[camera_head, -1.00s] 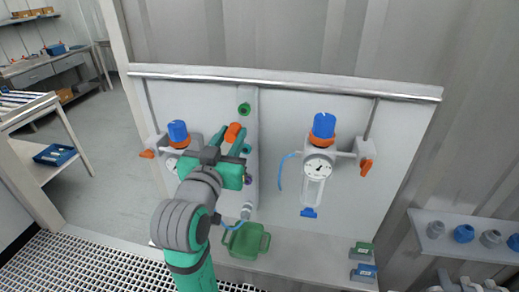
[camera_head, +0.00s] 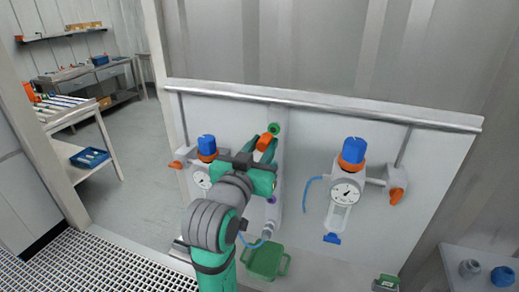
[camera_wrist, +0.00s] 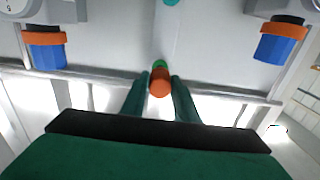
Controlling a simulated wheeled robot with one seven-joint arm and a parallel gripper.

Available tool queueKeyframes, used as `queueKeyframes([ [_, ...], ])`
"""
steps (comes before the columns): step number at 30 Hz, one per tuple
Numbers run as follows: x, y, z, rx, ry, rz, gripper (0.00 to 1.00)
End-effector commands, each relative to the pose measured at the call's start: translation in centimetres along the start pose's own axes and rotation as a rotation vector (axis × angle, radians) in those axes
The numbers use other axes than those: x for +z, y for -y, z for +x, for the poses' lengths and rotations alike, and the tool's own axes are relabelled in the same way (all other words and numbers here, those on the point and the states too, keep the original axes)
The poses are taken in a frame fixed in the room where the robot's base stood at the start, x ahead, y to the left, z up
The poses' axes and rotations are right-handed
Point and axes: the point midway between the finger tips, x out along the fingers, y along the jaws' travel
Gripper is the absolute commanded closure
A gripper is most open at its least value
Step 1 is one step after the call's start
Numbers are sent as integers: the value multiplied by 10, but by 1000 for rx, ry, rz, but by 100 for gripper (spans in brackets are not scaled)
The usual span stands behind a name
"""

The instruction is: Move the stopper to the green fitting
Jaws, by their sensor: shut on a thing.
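The stopper (camera_head: 264,142) is an orange cylinder held between the two green fingers of my gripper (camera_head: 262,147). In the wrist view the stopper (camera_wrist: 160,84) sits between the fingertips of my gripper (camera_wrist: 160,79), its round end facing the camera. The green fitting (camera_head: 274,128) is a ring high on the grey upright strip of the panel, just above and right of the stopper in the head view. In the wrist view only a sliver of the green fitting (camera_wrist: 159,63) shows behind the stopper. I cannot tell whether the two touch.
Filter units with blue caps (camera_head: 354,150) (camera_head: 206,145) stand on both sides of the strip. A purple fitting (camera_head: 271,198) is lower on the strip. A green tray (camera_head: 267,263) lies below. A metal rail (camera_head: 320,104) tops the panel.

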Motion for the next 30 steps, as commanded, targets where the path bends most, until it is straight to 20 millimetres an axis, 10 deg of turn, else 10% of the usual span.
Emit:
queueKeyframes([
  [30,0,0,35,0,-1,0,100],
])
